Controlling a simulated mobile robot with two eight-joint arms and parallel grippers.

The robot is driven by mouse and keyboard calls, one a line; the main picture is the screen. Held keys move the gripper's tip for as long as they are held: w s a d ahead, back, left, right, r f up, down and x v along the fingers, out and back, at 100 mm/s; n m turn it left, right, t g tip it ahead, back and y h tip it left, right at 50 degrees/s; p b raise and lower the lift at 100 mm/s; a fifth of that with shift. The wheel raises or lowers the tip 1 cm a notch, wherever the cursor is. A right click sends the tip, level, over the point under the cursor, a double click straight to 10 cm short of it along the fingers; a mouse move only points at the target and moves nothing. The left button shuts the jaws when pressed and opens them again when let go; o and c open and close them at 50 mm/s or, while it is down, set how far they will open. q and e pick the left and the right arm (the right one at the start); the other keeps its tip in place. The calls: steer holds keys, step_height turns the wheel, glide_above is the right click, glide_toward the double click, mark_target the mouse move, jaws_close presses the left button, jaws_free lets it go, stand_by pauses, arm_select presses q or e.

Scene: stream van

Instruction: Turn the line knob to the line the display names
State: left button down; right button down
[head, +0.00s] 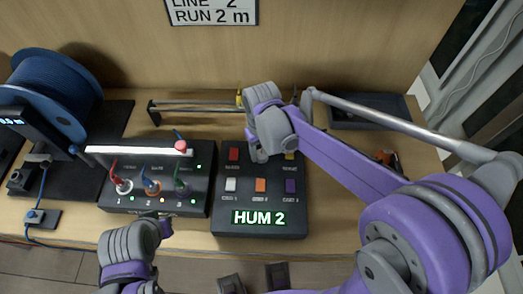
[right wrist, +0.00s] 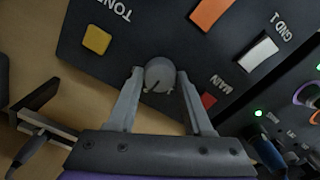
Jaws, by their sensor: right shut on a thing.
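The dark control box (head: 220,190) has a lit green display (head: 258,218) reading "HUM 2". A sign (head: 212,10) on the back wall reads "LINE 2, RUN 2 m". My right gripper (head: 259,152) is over the back part of the box and covers the knob in the head view. In the right wrist view, the round grey knob (right wrist: 159,73) with a dark pointer line sits between the fingers, which are shut on it. My left gripper (head: 160,230) is in front of the box with coloured clips; its fingers are too unclear to judge.
Red (head: 234,153), orange (head: 261,185), white (head: 231,184) and purple (head: 290,186) buttons surround the knob area. A box with coloured clips (head: 112,208) stands left, with a blue cable spool (head: 55,85) beyond. A dark tray (head: 370,112) lies at the back right.

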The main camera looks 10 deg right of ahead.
mark_target(262, 154)
steer(key=shift+c, duration=1.6)
jaws_free()
step_height(262, 154, up, 11)
steer(key=shift+p, duration=0.4)
steer(key=s+d+f+m+t, duration=0.1)
steer(key=s+d+f, duration=0.1)
steer(key=s, duration=0.3)
steer(key=s+d+f+m+t, duration=0.1)
steer(key=s+d+f+t, duration=0.1)
steer(key=s+f, duration=0.1)
steer(key=s+d+f+t, duration=0.2)
steer(key=s, duration=0.4)
steer(key=shift+s+d+f+m, duration=0.3)
steer(key=shift+d+f+m, duration=0.05)
steer(key=shift+d+m, duration=0.05)
